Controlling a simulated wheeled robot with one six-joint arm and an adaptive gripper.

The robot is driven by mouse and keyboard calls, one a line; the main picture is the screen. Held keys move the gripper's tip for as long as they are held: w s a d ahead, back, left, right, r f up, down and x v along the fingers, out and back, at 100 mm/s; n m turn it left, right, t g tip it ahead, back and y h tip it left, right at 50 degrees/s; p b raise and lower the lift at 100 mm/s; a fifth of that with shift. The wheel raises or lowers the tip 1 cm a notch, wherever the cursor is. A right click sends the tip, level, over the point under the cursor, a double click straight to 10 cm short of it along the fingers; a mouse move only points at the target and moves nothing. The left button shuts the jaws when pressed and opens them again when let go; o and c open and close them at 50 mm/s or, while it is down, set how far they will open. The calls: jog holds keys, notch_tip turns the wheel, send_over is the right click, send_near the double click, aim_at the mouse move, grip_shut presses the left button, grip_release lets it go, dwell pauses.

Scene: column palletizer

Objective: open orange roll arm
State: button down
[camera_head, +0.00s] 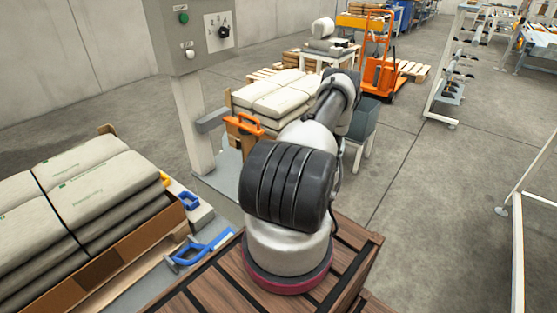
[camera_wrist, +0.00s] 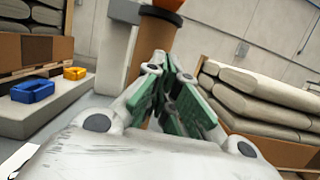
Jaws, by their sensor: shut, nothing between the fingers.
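An orange bracket-like part (camera_head: 244,124), which looks like the orange roll arm, is beside the grey column in the head view, left of my arm. In the wrist view an orange piece (camera_wrist: 166,4) is cut off by the top edge, above a brown cylinder (camera_wrist: 155,42); I cannot tell if it is the same part. My gripper (camera_wrist: 164,62) has green-padded fingers drawn together with nothing between them. It points toward the brown cylinder, apparently apart from it. In the head view my gripper is hidden behind my arm.
The grey control post (camera_head: 190,110) stands left of my arm. Stacked sacks (camera_head: 75,190) lie at the left, and more sacks (camera_head: 275,92) are behind. Blue (camera_wrist: 32,90) and yellow (camera_wrist: 75,73) clamps sit on a grey ledge. The floor at the right is mostly clear.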

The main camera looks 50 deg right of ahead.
jog(key=r, duration=0.1)
jog(key=w+r, duration=0.1)
jog(key=r, duration=0.1)
jog(key=w+r, duration=0.1)
jog(key=shift+w+a+r, duration=0.1)
jog(key=shift+w+r, duration=0.1)
jog(key=shift+r, duration=0.15)
